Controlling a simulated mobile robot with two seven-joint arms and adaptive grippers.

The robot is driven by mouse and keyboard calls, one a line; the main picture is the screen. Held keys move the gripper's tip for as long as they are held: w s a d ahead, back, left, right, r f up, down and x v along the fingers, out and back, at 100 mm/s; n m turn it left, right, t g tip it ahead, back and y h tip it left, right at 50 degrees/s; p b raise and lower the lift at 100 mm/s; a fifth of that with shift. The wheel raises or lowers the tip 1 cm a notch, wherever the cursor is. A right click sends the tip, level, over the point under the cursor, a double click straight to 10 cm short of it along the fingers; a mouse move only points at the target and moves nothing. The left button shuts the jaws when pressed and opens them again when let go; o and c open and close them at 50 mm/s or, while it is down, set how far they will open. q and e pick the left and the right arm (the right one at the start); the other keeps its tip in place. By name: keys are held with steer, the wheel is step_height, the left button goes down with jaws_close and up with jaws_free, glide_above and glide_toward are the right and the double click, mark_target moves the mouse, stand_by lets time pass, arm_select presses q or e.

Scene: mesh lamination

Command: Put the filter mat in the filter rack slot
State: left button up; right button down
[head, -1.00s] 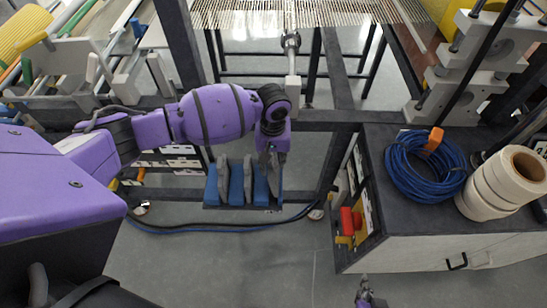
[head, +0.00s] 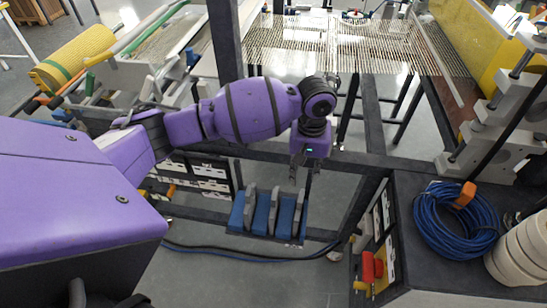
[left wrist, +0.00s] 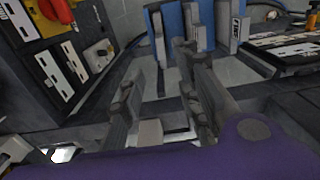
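My left gripper (head: 305,173) is above and right of the rack, pointing down, open and empty. My right gripper is out of view.
Dark frame posts and beams surround the rack. A cabinet at right carries a blue hose coil (head: 455,220) and white rolls (head: 520,250). A red knob (head: 371,268) sticks out from its side. Cables (head: 240,256) run on the floor. A wire mesh (head: 350,35) spans the back.

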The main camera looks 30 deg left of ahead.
arm_select(q)
steer(key=s+d+f+m+t+h, duration=0.1)
steer(key=s+d+f+h, duration=0.15)
steer(key=f, duration=0.25)
steer(key=s+d+f+m+t+h, duration=0.1)
steer(key=s+d+f+t, duration=0.1)
steer(key=s+d+f, duration=0.3)
steer(key=s+d+f+t+h, duration=0.1)
steer(key=s+f+h, duration=0.1)
steer(key=f, duration=0.4)
steer(key=s+a+f+t+y, duration=0.2)
steer(key=s+a, duration=0.4)
steer(key=s, duration=0.2)
steer(key=s+a+f+m+t+y, duration=0.1)
steer(key=s+a+f+t+y, duration=0.1)
steer(key=s+a, duration=0.5)
steer(key=shift+s+a+f+m+t+y, duration=0.15)
steer(key=shift+s+f+m+t+y, duration=0.2)
steer(key=shift+s+y, duration=0.25)
